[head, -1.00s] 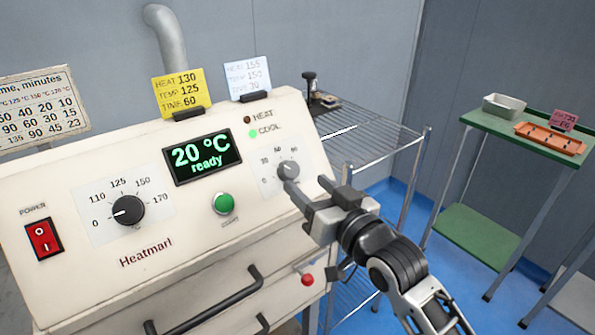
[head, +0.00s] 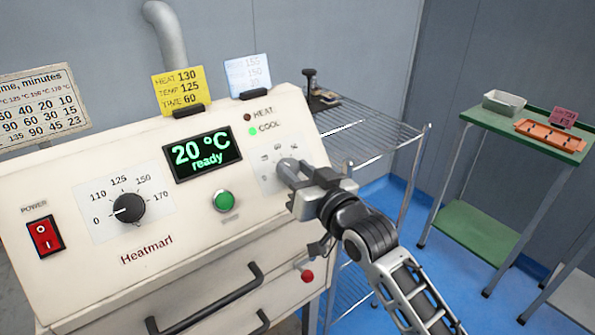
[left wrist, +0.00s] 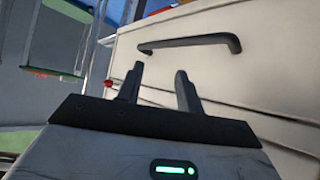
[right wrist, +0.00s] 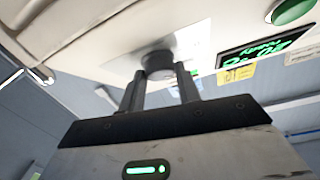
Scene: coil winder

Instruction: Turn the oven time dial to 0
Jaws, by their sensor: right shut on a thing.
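The oven's time dial (right wrist: 158,62) is a dark round knob on a white scale plate on the right of the sloping panel. My right gripper (head: 287,167) is shut on it; in the right wrist view its two fingers (right wrist: 157,82) stand on either side of the knob. In the head view the fingers hide the dial, so its pointer setting cannot be read. The display (head: 203,155) reads "20 °C ready". My left gripper (left wrist: 160,80) shows only in the left wrist view, open and empty in front of the oven's drawer handle (left wrist: 190,43).
The temperature dial (head: 129,208), a green button (head: 223,200) and a red power switch (head: 44,236) share the panel. Yellow (head: 179,92) and white (head: 247,75) cards stand on top. A wire rack (head: 365,135) and green table (head: 530,133) are to the right.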

